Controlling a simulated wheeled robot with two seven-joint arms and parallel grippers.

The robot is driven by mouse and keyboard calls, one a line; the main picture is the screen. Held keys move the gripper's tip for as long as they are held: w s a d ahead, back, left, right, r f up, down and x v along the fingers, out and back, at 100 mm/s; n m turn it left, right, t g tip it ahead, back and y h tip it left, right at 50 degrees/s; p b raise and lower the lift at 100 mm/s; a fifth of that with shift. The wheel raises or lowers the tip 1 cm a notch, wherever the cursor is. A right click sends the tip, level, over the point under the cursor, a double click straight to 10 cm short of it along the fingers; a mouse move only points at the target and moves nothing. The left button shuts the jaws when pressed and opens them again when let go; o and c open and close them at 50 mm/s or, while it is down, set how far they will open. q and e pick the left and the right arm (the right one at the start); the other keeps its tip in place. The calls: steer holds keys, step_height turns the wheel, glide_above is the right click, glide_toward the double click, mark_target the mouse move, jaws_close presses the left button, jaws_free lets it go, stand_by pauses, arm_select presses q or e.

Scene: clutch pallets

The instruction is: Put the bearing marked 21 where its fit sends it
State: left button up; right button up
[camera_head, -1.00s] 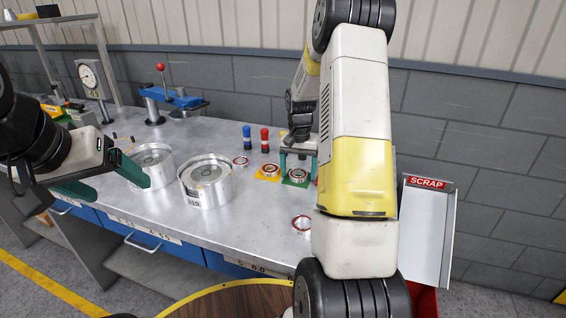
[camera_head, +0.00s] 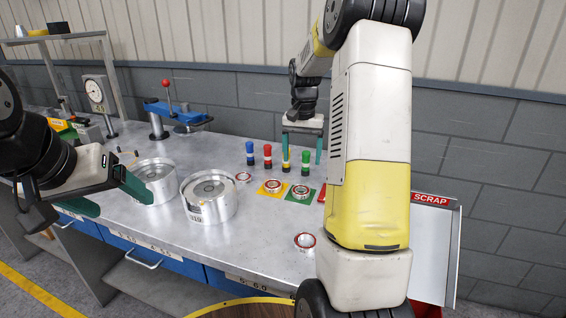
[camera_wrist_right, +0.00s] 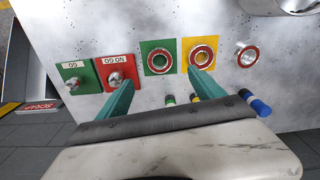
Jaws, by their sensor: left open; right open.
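No bearing's number is readable. One red-and-silver bearing (camera_head: 273,187) lies on a yellow square; another bearing (camera_head: 300,192) lies on a green square. A third bearing (camera_head: 243,177) lies bare on the bench to their left. A fourth (camera_head: 305,241) lies nearer the front edge. My right gripper (camera_head: 302,158) is open and empty, raised above and behind the green-square bearing. In the right wrist view, the green-square bearing (camera_wrist_right: 159,61) and yellow-square bearing (camera_wrist_right: 202,53) show beyond its open fingers. My left gripper (camera_head: 106,196) is open beside the silver housings (camera_head: 207,203).
Blue, red, yellow and green capped posts (camera_head: 267,156) stand behind the squares. GO (camera_wrist_right: 77,77) and NO GO (camera_wrist_right: 116,73) squares hold metal pieces. A SCRAP bin (camera_head: 431,200) stands right. A blue press (camera_head: 175,108) and dial gauge (camera_head: 97,95) stand back left.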

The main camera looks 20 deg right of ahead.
steer(key=s+a+r+n+t+y, duration=0.1)
steer(key=s+a+r+n+t, duration=0.2)
steer(key=s+a+r, duration=0.7)
steer(key=s+a+r+n+t, duration=0.1)
steer(key=s+a, duration=0.1)
steer(key=s, duration=0.6)
steer(key=s+a+n+t+y, duration=0.1)
steer(key=s+a+n, duration=0.1)
steer(key=s, duration=0.6)
steer(key=shift+r+t, duration=0.35)
steer(key=shift+t, duration=0.05)
steer(key=shift+s+a, duration=0.1)
